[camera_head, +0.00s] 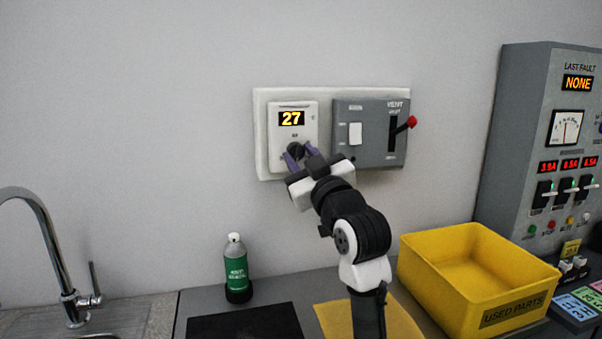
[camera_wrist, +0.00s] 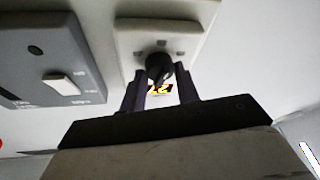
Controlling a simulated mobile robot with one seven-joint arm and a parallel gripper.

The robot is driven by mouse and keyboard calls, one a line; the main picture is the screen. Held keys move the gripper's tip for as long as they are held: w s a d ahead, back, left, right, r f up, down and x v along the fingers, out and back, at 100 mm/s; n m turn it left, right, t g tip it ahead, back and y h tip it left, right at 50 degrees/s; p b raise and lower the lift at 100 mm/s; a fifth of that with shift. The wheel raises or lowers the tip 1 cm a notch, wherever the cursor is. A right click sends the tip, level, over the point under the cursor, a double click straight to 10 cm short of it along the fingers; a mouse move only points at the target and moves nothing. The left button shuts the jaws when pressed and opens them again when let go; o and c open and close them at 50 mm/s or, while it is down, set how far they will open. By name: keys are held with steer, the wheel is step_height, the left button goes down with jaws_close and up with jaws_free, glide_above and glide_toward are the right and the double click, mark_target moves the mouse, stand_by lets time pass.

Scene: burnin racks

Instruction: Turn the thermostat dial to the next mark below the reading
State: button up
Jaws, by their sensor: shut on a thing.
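The white thermostat (camera_head: 292,118) is fixed on a pale wall plate, and its lit display (camera_head: 291,118) reads 27. Its dark round dial (camera_head: 296,149) sits below the display, partly hidden by my gripper (camera_head: 303,157). In the wrist view the dial (camera_wrist: 158,68) shows between the two purple fingers of my gripper (camera_wrist: 160,84), which are shut on it. Small grey marks (camera_wrist: 161,43) lie around the dial; their numbers are too small to read. The display is partly covered in the wrist view, behind the fingers.
A grey vent panel (camera_head: 372,154) with a white switch and red-tipped lever (camera_head: 411,122) is just right of the thermostat. A grey control cabinet (camera_head: 520,110) stands at the right.

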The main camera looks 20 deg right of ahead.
steer(key=shift+n+g+y+b, duration=0.4)
steer(key=shift+n+b, duration=0.35)
steer(key=shift+n, duration=1.15)
steer(key=o, duration=1)
steer(key=shift+c, duration=0.2)
steer(key=shift+s, duration=0.1)
steer(key=b+v, duration=0.4)
steer(key=v, duration=0.9)
steer(key=shift+s+d, duration=0.2)
steer(key=shift+s, duration=0.05)
